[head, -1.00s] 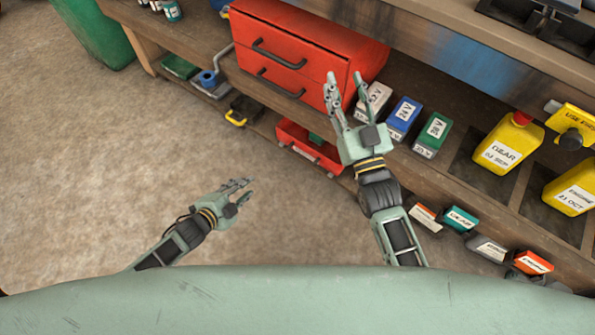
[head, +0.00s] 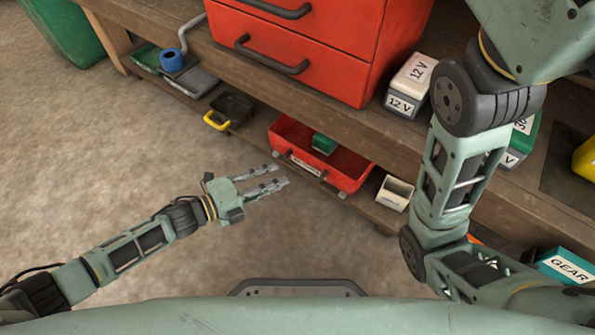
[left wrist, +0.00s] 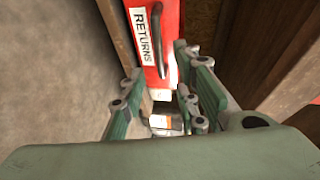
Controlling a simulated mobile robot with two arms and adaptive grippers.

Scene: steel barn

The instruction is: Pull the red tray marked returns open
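The red tray (head: 352,182) sits on the low shelf, right of centre in the head view, with a green item (head: 324,144) inside. Its front bears a white label and a handle. In the left wrist view its red front (left wrist: 168,20) shows the label "RETURNS" (left wrist: 144,36) and a dark handle (left wrist: 157,45). My left gripper (head: 277,180) is open and empty, its two fingers apart, just short of the tray front and not touching the handle. In the left wrist view the fingers (left wrist: 158,95) point at the tray. My right gripper is out of view.
A red drawer cabinet (head: 300,45) stands on the shelf above. A black tray with a yellow handle (head: 228,108) is left of the red tray, a cream bin (head: 395,192) right of it. My right arm crosses the right side.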

